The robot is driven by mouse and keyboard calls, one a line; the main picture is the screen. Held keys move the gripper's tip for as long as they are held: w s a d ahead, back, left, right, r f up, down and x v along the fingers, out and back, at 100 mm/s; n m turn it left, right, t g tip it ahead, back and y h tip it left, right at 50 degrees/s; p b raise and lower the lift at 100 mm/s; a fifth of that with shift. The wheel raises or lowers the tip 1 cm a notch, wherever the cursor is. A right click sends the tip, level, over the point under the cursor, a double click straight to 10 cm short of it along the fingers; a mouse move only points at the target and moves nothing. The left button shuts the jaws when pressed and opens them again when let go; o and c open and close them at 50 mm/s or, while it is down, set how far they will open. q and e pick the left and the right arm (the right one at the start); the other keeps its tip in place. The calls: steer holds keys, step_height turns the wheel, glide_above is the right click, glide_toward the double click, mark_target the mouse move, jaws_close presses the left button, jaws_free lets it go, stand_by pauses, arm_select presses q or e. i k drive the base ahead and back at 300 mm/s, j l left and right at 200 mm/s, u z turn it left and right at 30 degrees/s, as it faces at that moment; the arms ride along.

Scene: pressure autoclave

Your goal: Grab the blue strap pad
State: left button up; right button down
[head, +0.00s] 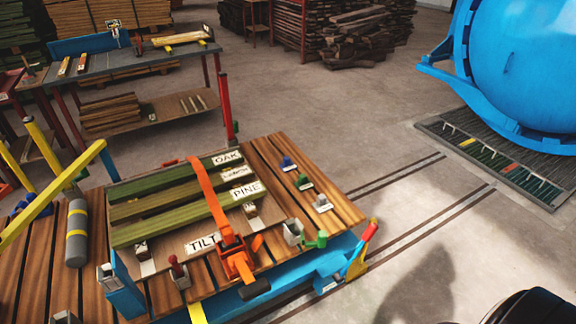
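A small blue piece (287,162), which looks like the blue strap pad, sits on a pale label at the right part of the wooden cart top (262,150). A similar green piece (304,180) and a grey-white piece (322,201) stand in a row nearer to me. An orange strap (208,200) crosses the green-brown boards (170,216) to an orange ratchet (238,262). Neither of my grippers shows in the head view.
A green hook-like part (318,241) and a red-yellow handle (368,235) are at the cart's near right. A blue autoclave (520,60) stands far right.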

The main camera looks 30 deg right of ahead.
mark_target(288, 164)
steer(key=i+l+u, duration=0.15)
steer(key=l, duration=0.25)
steer(key=i+l+u, duration=0.1)
steer(key=l, duration=0.3)
steer(key=i+l+u, duration=0.15)
steer(key=l, duration=0.3)
steer(key=l+u, duration=0.1)
steer(key=l, duration=0.3)
steer(key=i, duration=0.05)
